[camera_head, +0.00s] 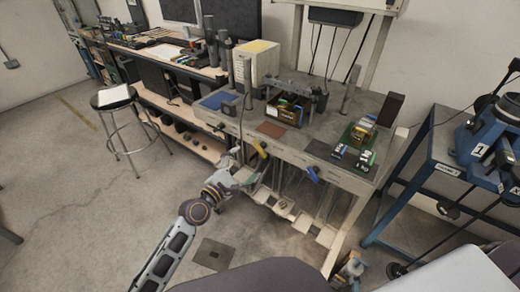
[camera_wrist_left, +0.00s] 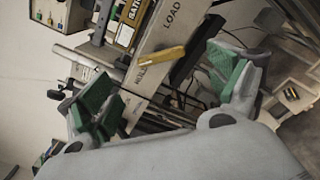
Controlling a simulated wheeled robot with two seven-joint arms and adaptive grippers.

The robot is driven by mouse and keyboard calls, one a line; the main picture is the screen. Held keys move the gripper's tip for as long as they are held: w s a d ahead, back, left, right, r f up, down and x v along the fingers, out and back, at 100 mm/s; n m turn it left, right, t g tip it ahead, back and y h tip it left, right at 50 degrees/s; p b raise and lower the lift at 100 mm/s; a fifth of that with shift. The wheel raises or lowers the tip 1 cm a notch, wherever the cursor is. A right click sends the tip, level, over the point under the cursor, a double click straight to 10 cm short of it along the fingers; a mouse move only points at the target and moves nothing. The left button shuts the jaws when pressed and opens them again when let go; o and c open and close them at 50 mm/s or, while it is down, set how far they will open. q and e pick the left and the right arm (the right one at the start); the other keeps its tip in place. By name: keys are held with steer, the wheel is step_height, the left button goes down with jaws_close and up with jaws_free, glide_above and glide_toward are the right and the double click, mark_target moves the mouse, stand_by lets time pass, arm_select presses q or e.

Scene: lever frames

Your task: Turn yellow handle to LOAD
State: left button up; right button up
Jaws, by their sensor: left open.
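The yellow handle (camera_head: 260,149) is on the front edge of the grey workbench. In the left wrist view the yellow handle (camera_wrist_left: 162,57) is a short bar across a pale strip, between the word LOAD (camera_wrist_left: 172,13) and another, partly legible word. It does not lie at the LOAD mark. My left gripper (camera_head: 243,176) is just below and left of the handle in the head view. In the wrist view its green-padded fingers (camera_wrist_left: 168,92) are spread wide with nothing between them, and the handle appears beyond them, apart from both. My right gripper is not in view.
A blue handle (camera_head: 312,174) is further right on the same bench edge. A dark bin (camera_head: 288,110) and small boxes (camera_head: 362,133) stand on the bench. A stool (camera_head: 118,100) is at left, a blue machine stand (camera_head: 432,170) at right. Floor left of my arm is clear.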

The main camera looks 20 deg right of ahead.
mark_target(259, 150)
arm_select(q)
steer(key=x, duration=0.4)
steer(key=shift+w+d, duration=0.25)
steer(key=shift+b+x, duration=0.35)
steer(key=shift+x, duration=1.85)
steer(key=shift+d, duration=0.1)
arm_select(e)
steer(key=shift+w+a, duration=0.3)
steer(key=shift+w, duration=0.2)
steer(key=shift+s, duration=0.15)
